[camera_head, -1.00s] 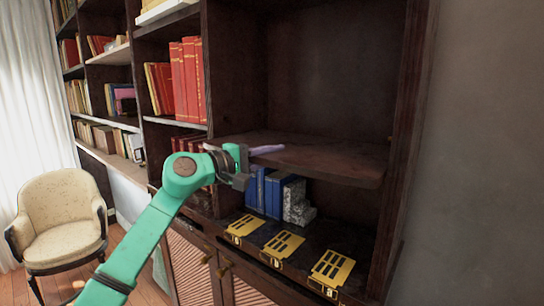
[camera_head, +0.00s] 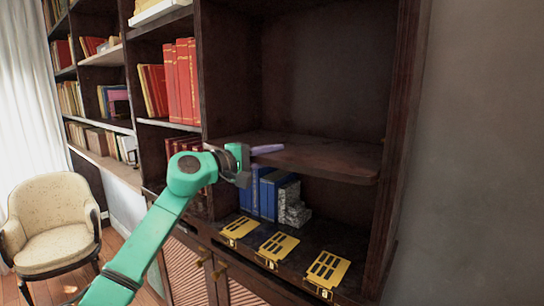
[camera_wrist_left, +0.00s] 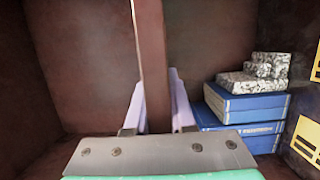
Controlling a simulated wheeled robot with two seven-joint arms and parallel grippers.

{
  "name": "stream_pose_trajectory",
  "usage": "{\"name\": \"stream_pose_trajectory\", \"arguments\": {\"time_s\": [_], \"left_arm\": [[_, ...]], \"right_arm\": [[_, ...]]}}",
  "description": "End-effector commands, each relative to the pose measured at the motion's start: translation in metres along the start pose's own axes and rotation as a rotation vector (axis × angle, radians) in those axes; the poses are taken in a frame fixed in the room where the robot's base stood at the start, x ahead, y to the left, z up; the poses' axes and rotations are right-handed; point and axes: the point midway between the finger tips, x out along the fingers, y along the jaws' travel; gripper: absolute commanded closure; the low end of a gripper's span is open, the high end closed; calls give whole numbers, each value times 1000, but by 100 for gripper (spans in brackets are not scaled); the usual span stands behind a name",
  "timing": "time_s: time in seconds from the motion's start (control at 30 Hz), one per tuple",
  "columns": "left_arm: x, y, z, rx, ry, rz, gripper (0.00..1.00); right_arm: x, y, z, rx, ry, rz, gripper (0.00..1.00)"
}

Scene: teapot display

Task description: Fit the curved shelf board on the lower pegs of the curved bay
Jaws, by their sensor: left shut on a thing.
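The curved shelf board (camera_head: 320,155) is a dark brown plank lying roughly level inside the curved bay (camera_head: 320,75), above the blue books. My left gripper (camera_head: 257,157) is at its front left edge, shut on it, with one pale purple finger lying over the top. In the left wrist view the board (camera_wrist_left: 152,70) shows edge-on between the two purple fingers of my left gripper (camera_wrist_left: 157,112). The pegs are hidden, so I cannot tell whether the board rests on them. My right gripper is not in view.
Blue books (camera_head: 268,192) and a grey speckled block (camera_head: 292,205) stand below the board. Gold slotted plates (camera_head: 277,245) lie along the bay's bottom ledge. A cream armchair (camera_head: 52,215) stands at far left.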

Motion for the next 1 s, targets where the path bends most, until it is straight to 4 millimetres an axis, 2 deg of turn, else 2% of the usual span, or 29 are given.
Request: {"name": "stream_pose_trajectory", "arguments": {"time_s": [0.03,0.63,0.67,0.7,0.73,1.0], "left_arm": [[0,4,0,0,0,9,100],[13,4,-2,0,0,7,100],[13,4,-2,0,0,7,66],[13,4,-2,0,0,7,51],[13,3,-2,1,0,7,43],[14,-4,-3,-1,0,-6,43]], "right_arm": [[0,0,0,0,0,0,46],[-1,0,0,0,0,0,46],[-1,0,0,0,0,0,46],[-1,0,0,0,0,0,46],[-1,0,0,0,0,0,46],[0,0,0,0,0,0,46]]}}
